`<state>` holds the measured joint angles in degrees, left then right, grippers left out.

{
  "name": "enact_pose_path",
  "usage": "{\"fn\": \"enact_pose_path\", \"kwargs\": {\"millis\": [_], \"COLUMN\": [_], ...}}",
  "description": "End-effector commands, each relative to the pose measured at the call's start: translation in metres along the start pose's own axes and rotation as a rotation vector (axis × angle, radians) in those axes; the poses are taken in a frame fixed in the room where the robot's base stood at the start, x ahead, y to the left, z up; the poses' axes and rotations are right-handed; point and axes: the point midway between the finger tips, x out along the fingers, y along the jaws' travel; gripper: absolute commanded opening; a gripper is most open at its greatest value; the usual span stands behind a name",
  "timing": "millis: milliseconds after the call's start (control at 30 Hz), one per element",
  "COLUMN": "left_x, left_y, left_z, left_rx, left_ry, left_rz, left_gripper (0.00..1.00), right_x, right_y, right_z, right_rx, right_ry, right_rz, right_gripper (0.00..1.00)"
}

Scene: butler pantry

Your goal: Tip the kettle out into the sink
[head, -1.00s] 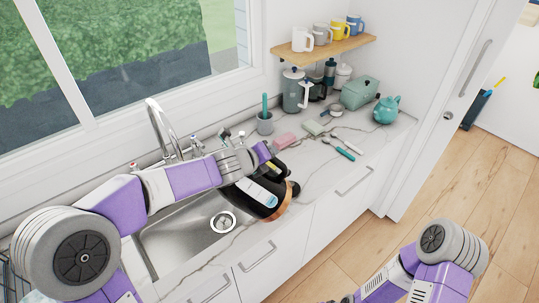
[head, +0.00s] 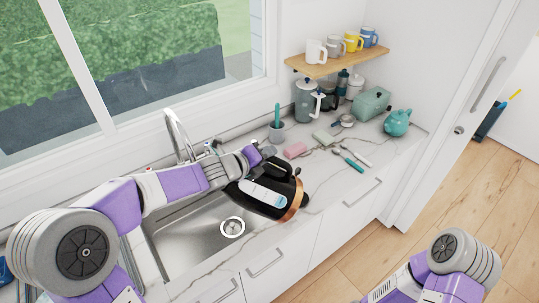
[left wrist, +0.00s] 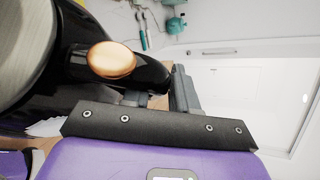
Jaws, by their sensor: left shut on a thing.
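A black kettle (head: 282,180) with a copper base rim shows in the head view, tilted, with its base toward the lower right. It is held above the right end of the steel sink (head: 198,238) and the counter beside it. My left gripper (head: 262,158) is shut on the kettle, its fingers partly hidden. In the left wrist view, the dark fingers (left wrist: 181,92) are beside the kettle's black handle with its copper end (left wrist: 111,60). The kettle's spout cannot be made out. My right arm is at lower right, its gripper out of frame.
The chrome faucet (head: 178,135) rises behind the sink. To the right on the counter (head: 322,178) are a pink sponge (head: 295,150), utensils, a grey cup (head: 277,132) and a teal teapot (head: 397,122). Mugs stand on a wooden shelf (head: 338,56). The sink bowl looks empty.

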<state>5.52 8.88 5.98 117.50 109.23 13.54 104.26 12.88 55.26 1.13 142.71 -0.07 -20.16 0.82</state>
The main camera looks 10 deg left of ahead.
Motion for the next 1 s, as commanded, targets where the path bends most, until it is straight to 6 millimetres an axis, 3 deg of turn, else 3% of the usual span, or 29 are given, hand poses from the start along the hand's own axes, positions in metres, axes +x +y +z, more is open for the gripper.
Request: {"fn": "enact_pose_path", "kwargs": {"millis": [367,1000], "left_x": [-0.017,-0.042], "left_y": [-0.01,-0.009], "left_z": [0.018,0.045], "left_rx": [-0.071,-0.193], "left_ry": [-0.002,0.003], "left_rz": [-0.076,-0.188], "left_gripper": [0.0,0.0], "right_x": [-0.017,-0.041], "right_y": [-0.006,-0.015], "right_z": [0.001,0.002], "right_rx": [0.0,0.0], "right_ry": [0.0,0.0], "right_rz": [0.0,0.0], "right_gripper": [0.0,0.0]}}
